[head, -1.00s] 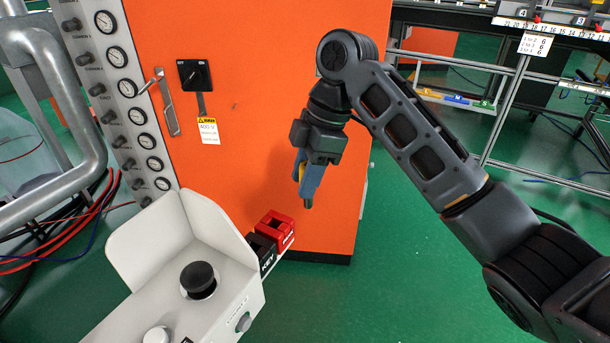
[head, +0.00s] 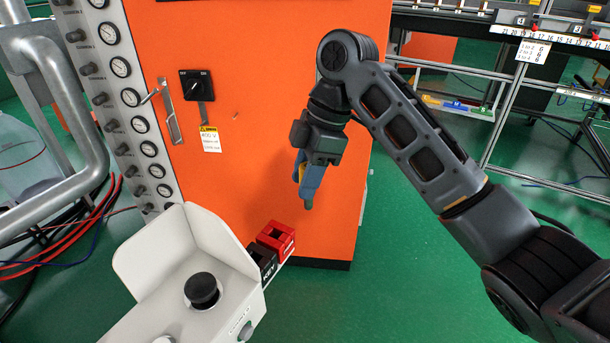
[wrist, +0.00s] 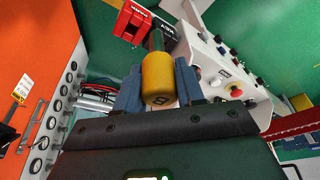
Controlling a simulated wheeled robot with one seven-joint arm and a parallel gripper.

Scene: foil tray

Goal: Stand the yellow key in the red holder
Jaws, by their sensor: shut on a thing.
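My gripper (head: 308,190) points down in front of the orange cabinet, its blue fingers shut on the yellow key (wrist: 158,78). In the wrist view the key's rounded yellow head sits between the fingers, and a dark green shaft extends beyond it. In the head view the fingers hide most of the key. The red holder (head: 277,236), a block with a square opening on top, sits at the console's far end, lower left of my gripper. It also shows at the top of the wrist view (wrist: 132,20). The key is apart from it.
A black holder marked KEY (head: 262,262) adjoins the red one. The light grey console (head: 180,265) with a raised shield and black knob (head: 203,290) stands beside them. The orange cabinet (head: 250,100) rises behind. Green floor (head: 420,250) is clear to the right.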

